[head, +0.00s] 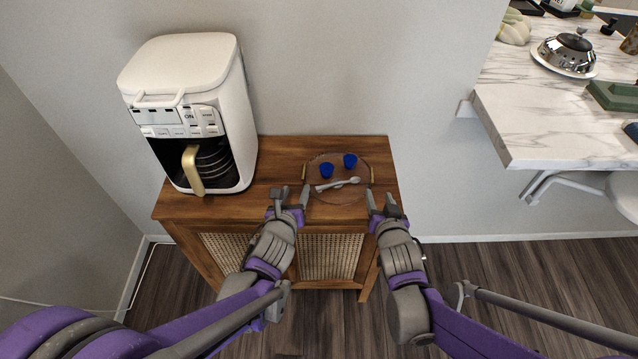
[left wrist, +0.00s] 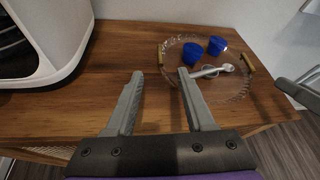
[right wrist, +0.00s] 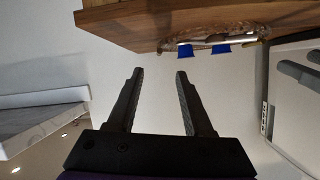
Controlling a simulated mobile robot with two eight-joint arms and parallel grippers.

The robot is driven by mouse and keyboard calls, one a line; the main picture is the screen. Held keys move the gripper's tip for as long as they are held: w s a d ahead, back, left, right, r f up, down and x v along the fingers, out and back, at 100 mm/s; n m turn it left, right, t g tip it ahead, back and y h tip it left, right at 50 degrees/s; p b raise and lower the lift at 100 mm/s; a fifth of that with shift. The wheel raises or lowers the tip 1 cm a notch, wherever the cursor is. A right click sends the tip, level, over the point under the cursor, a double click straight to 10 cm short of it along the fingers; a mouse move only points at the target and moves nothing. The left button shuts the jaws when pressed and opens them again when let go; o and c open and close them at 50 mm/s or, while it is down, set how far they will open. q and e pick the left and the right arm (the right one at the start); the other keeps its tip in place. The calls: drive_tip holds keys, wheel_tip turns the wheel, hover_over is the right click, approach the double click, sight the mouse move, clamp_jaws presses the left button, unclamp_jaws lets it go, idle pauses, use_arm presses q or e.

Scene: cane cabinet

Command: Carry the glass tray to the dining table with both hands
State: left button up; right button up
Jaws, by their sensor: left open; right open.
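The round glass tray (head: 338,196) lies on the wooden cane cabinet, with a gold handle on its left and right sides. Two blue cups (head: 326,170) and a silver-white utensil (head: 338,184) lie on it. My left gripper (head: 290,192) is open at the cabinet's front, just left of the tray; in the left wrist view its right finger is close to the tray's near left rim (left wrist: 236,98). My right gripper (head: 385,203) is open and empty near the tray's right side, by the cabinet's front right edge. The right wrist view shows the tray (right wrist: 205,36) beyond the open fingers.
A white coffee maker (head: 190,70) stands on the left of the cabinet (head: 260,207), close to my left gripper. A white marble table (head: 530,125) with dishes and a metal cloche (head: 568,50) is at the right. Dark wooden floor (head: 480,270) lies open between them.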

sight(303, 173)
use_arm(q)
drive_tip(key=shift+w+d, duration=0.1)
drive_tip(key=shift+w, duration=0.05)
use_arm(e)
drive_tip(key=shift+w, duration=0.1)
use_arm(q)
drive_tip(key=x, duration=1)
drive_tip(key=shift+w+f, duration=0.2)
drive_tip(key=shift+w, duration=0.1)
use_arm(e)
drive_tip(key=x, duration=1)
drive_tip(key=shift+w+f, duration=0.15)
drive_tip(key=shift+w, duration=0.15)
use_arm(q)
clamp_jaws()
use_arm(e)
clamp_jaws()
drive_tip(key=shift+d, duration=0.1)
